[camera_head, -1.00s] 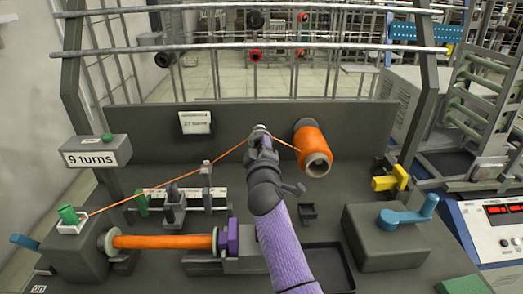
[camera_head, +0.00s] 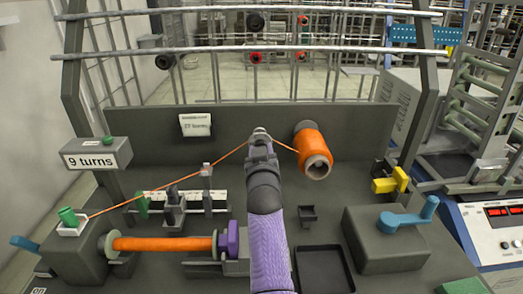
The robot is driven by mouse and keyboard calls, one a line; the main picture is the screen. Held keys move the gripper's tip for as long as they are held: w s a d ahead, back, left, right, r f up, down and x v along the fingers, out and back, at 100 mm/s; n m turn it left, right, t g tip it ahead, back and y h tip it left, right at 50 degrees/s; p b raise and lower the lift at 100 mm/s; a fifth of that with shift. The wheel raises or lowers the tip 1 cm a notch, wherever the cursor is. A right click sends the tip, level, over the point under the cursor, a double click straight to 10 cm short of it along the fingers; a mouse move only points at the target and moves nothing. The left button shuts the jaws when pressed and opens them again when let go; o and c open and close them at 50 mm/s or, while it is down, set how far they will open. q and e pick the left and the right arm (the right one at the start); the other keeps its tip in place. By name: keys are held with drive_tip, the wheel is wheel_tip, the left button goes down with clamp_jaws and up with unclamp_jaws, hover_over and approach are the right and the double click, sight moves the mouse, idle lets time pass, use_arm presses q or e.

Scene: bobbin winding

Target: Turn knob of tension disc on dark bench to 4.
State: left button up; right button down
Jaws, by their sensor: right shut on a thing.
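The tension disc on the dark bench (camera_head: 225,147) is almost wholly hidden behind my right gripper (camera_head: 260,133), at the bend of the orange thread (camera_head: 150,191). My right gripper reaches up from the bottom of the head view and is shut at that spot, on the knob of the tension disc. The knob's scale and pointer are hidden, so its setting cannot be read. My left gripper is not in view.
An orange spool (camera_head: 313,148) sits right of my gripper. A wound orange bobbin (camera_head: 162,243) and a "9 turns" sign (camera_head: 91,160) are at left. A blue crank (camera_head: 408,216) tops a box at right. An empty black tray (camera_head: 322,249) lies beside my arm.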

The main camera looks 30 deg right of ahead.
drive_tip(key=shift+f+m, duration=0.1)
drive_tip(key=shift+m, duration=0.8)
drive_tip(key=shift+c, duration=1.4)
unclamp_jaws()
